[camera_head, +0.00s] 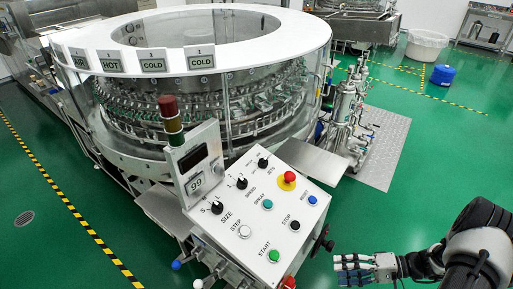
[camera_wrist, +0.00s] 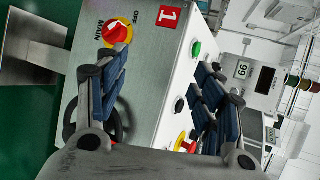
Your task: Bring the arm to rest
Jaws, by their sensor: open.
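My gripper (camera_head: 353,268) is at the lower right of the head view, to the right of the control panel (camera_head: 256,215) and apart from it. In the wrist view my gripper (camera_wrist: 155,105) has its two dark blue padded fingers spread, with nothing between them. Past the fingers, the wrist view shows the side of the panel box (camera_wrist: 155,75) with a red and yellow main switch (camera_wrist: 118,33) and a black handwheel partly hidden by the left finger. My arm (camera_head: 470,250) reaches in from the right edge of the head view.
The round rotary washer (camera_head: 200,90) stands behind the panel. The panel carries several knobs and buttons, with a red stop button (camera_head: 289,177) on yellow. A metal plate (camera_head: 385,150) lies right of the washer. A blue container (camera_head: 443,75) stands farther back. Green floor is open at right.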

